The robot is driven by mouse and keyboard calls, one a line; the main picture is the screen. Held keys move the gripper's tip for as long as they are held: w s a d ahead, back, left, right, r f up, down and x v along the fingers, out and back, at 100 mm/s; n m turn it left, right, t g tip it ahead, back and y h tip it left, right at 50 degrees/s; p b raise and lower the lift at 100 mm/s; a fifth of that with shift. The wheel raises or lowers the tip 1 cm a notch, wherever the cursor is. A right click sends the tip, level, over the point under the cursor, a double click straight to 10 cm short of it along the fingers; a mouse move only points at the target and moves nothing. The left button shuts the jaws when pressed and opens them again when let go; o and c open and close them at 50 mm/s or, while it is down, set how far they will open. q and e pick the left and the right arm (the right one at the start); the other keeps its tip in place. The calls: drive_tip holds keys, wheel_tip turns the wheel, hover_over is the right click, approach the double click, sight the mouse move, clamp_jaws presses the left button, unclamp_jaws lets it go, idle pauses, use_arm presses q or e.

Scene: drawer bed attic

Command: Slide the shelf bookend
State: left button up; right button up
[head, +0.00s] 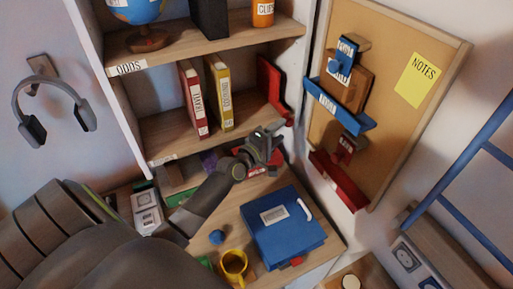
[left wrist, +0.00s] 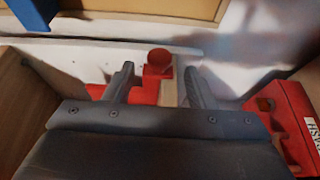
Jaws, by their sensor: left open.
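The red bookend (head: 270,82) stands at the right end of the middle shelf (head: 185,128), apart from the two books. In the left wrist view its red knob (left wrist: 158,64) shows just beyond and between my fingertips. My left gripper (head: 275,137) is open, low in front of the shelf's right end, just below the bookend. In the left wrist view my left gripper (left wrist: 160,82) has its fingers on either side of the knob. I cannot tell whether they touch it. The bookend's lower part is partly hidden by the gripper. My right gripper is not in view.
A red book (head: 193,98) and a yellow book (head: 219,92) stand left of the bookend, with bare shelf between. A labelled red object (left wrist: 290,122) is close right of my gripper. A blue box (head: 282,230) and yellow mug (head: 233,265) are on the desk below.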

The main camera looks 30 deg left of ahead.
use_arm(q)
drive_tip(key=s+a, duration=0.1)
drive_tip(key=s, duration=0.9)
drive_tip(key=shift+s+a, duration=0.2)
drive_tip(key=shift+s, duration=0.1)
drive_tip(key=shift+f, duration=0.1)
